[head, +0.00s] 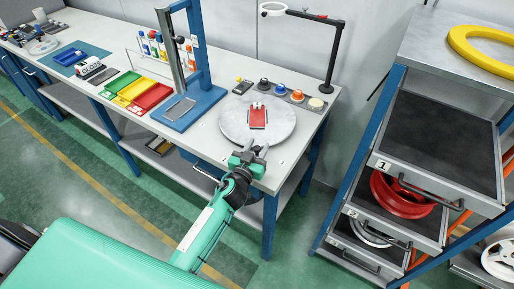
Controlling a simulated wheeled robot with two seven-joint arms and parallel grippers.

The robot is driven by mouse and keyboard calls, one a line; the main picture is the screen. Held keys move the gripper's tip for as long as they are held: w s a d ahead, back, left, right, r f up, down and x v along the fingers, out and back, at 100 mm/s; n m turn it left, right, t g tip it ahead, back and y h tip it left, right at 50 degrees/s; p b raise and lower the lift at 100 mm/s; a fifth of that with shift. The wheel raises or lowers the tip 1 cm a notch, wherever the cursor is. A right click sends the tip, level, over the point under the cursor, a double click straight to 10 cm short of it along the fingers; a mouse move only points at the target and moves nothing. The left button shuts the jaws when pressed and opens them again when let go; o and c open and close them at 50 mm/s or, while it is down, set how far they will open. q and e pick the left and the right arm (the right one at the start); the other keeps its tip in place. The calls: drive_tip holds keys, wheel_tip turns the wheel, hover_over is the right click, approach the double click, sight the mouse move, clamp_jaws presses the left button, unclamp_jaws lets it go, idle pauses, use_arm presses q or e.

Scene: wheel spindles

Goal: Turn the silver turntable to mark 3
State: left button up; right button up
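The silver turntable (285,124) is a flat round grey disc on the right part of the workbench. A small red block with a pale metal piece on it (258,118) stands on its middle. My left gripper (256,150) is at the near edge of the disc, with its two fingers apart and nothing seen between them. I cannot tell whether the fingers touch the disc. The number marks are too small to read, so the turntable's setting cannot be told. My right gripper is out of view.
A blue press stand (203,100) is left of the turntable. Several coloured knobs (280,90) and a magnifier lamp (333,60) are behind it. Yellow, green and red trays (150,97) lie further left. A drawer rack (440,120) with a red wheel (400,195) stands right.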

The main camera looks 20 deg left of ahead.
use_arm(q)
drive_tip(key=shift+s, duration=0.1)
drive_tip(key=shift+s+f, duration=0.1)
drive_tip(key=shift+s, duration=0.15)
drive_tip(key=s+b, duration=0.3)
drive_tip(key=s, duration=1)
drive_tip(key=shift+a, duration=0.4)
drive_tip(key=shift+c, duration=0.4)
